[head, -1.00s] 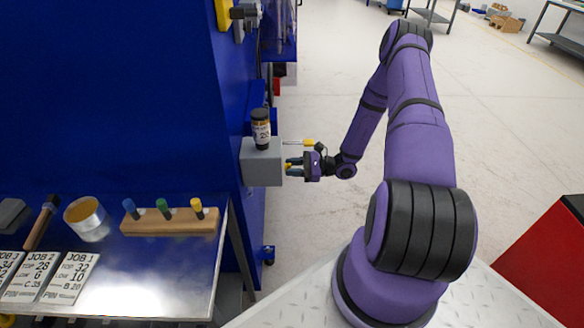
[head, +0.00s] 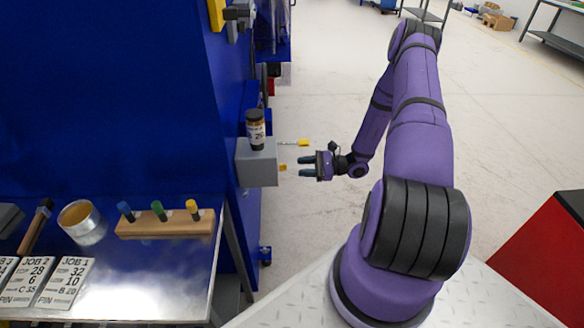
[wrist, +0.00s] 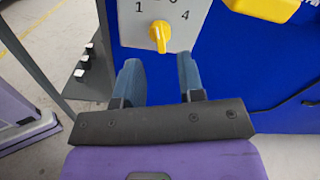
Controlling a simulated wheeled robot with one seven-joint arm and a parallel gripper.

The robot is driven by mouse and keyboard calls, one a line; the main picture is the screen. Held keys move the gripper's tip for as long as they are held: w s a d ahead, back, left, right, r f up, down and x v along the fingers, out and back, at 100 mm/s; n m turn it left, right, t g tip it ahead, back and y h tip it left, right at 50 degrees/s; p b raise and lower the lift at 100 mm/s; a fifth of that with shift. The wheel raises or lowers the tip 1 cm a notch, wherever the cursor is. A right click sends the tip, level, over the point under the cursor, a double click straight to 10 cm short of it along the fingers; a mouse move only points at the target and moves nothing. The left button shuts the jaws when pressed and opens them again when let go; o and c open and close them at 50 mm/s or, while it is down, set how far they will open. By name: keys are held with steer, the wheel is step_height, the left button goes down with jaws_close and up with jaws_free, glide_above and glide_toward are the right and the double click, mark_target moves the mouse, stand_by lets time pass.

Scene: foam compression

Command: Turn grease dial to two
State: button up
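The yellow grease dial (head: 283,167) sticks out from the right face of a grey box (head: 257,164) on the blue machine. In the wrist view the yellow dial (wrist: 160,36) sits on a pale plate (wrist: 190,20) with a 1 to its left and a 4 to its right. The numbers above it are cut off by the picture's top edge, and I cannot tell which number it points to. My gripper (head: 304,167) is open and empty, just right of the dial and apart from it. In the wrist view my gripper (wrist: 159,78) faces the dial, which shows between its spread fingers.
A dark bottle (head: 255,130) stands on the grey box. A yellow-tipped rod (head: 303,142) sticks out just above my gripper; a yellow part (wrist: 265,8) shows at the wrist view's top right. A metal table (head: 150,270) stands at left.

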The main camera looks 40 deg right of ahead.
steer(key=shift+v, duration=2.6)
